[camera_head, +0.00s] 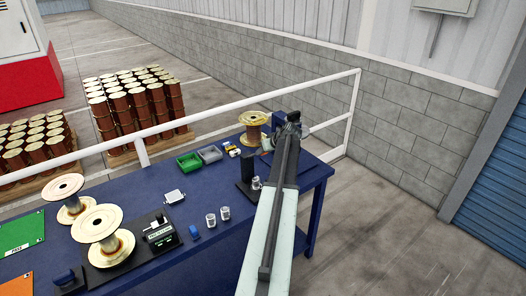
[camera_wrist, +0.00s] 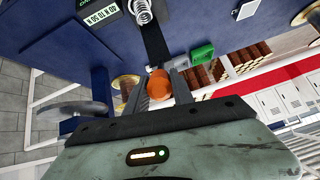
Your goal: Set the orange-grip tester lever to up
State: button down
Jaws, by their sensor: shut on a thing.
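The round orange grip (camera_wrist: 158,84) sits between the two fingers of my gripper (camera_wrist: 160,80) in the wrist view. The fingers are shut on it from both sides. A dark bar (camera_wrist: 154,40) runs from the grip up the picture. A metal spring (camera_wrist: 142,12) and a black block with a white label (camera_wrist: 101,15) show near the bar's far end. In the head view, the far end of my arm (camera_head: 291,125) reaches over the right part of the blue table, and the orange grip is hidden there.
The blue table (camera_head: 190,265) holds a green bin (camera_head: 189,162), a grey bin (camera_head: 210,153), large spools (camera_head: 102,233) at the left and a gold spool (camera_head: 252,128) at the back. A white rail (camera_head: 215,110) runs behind the table. Open floor (camera_head: 390,220) lies right of it.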

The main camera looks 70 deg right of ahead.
jog(key=shift+w+r, duration=0.1)
jog(key=shift+w, duration=0.1)
jog(key=c, duration=1.1)
grip_release()
jog(key=shift+s, duration=0.15)
jog(key=p+v, duration=0.5)
jog(key=v, duration=0.2)
jog(key=shift+s+r, duration=0.25)
